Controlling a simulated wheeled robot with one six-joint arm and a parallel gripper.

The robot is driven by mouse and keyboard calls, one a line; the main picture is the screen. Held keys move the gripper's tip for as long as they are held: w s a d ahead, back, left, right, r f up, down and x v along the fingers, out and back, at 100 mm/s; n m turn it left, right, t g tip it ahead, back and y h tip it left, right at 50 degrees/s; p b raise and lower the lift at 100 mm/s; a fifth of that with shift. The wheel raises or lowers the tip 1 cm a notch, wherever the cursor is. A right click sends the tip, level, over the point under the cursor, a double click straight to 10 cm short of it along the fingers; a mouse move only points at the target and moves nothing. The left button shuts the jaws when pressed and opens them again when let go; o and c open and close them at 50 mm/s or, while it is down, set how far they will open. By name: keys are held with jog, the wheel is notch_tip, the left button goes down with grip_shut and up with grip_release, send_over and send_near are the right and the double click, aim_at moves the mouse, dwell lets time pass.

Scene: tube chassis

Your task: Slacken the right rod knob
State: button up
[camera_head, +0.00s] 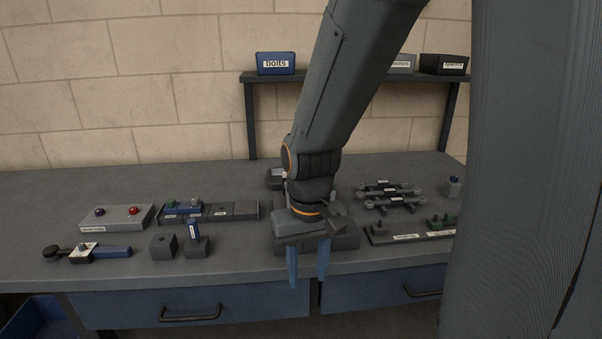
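My gripper (308,279) hangs over the bench's front edge with its two blue fingers pointing down. The fingers stand apart with nothing visible between them, so it is open. A dark block-like fixture (346,241) sits on the bench behind my gripper and is mostly hidden by it and my arm. Several grey rods with knob-like ends (391,195) lie on a rack to the right of my gripper. I cannot tell which part is the right rod knob; it may be hidden.
On the left of the bench (190,270) are a grey box with blue and red buttons (117,217), a blue-handled tool (104,251), small blocks (163,246) and a row of bins (221,211). A shelf (357,75) holds labelled boxes.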

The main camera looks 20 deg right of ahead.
jog(key=w+d+r+m+p, duration=0.1)
jog(key=w+d+r, duration=0.1)
jog(key=w, duration=0.2)
jog(key=w+d+r+m+p, duration=0.1)
jog(key=w+d+r+m, duration=0.1)
jog(key=w+r, duration=0.1)
jog(key=w+d+r+m+p, duration=0.1)
jog(key=w+d+r, duration=0.1)
jog(key=w, duration=0.3)
jog(key=shift+w+d+r+m, duration=0.3)
jog(key=shift+d+r, duration=0.1)
jog(key=shift+r, duration=0.25)
jog(key=w+d+r+m+p, duration=0.1)
jog(key=w+d+r, duration=0.1)
jog(key=w+d, duration=0.1)
jog(key=w+d+r+m+p, duration=0.1)
jog(key=w+d+r+m, duration=0.1)
jog(key=d, duration=0.1)
jog(key=w+d+r+m+p, duration=0.1)
jog(key=w+d+r, duration=0.1)
jog(key=w+d, duration=0.1)
jog(key=shift+w+r+m, duration=0.3)
jog(key=shift+r, duration=0.05)
jog(key=shift+w+d+f+p, duration=0.1)
jog(key=shift+d+f+p, duration=0.1)
jog(key=shift+p, duration=0.1)
notch_tip(320, 180, down, 7)
jog(key=shift+f+p, duration=0.15)
jog(key=shift+p, duration=0.75)
grip_shut()
